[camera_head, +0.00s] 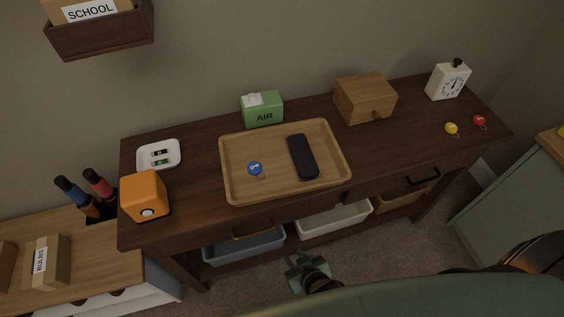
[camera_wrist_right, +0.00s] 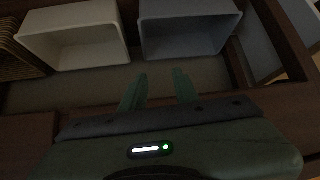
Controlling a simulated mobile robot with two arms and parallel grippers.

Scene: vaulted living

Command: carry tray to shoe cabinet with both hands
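The wooden tray (camera_head: 235,190) lies flat on a dark wood console table (camera_head: 190,200). It holds a black oblong case (camera_head: 302,157) and a keyring with a blue tag (camera_head: 255,168). My right gripper (camera_head: 306,265) is empty, low in front of the table and apart from the tray. Its two green fingers (camera_wrist_right: 160,90) stand apart in the right wrist view, pointing toward the bins on the lower shelf. My left gripper is not in view. I cannot tell which furniture is the shoe cabinet.
Near the tray stand an orange box (camera_head: 145,194), a white dish (camera_head: 158,155), a green AIR box (camera_head: 263,110) and a wooden box (camera_head: 365,98). A low wood-topped unit (camera_head: 105,260) is at left; a green cabinet (camera_head: 515,205) is at right.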

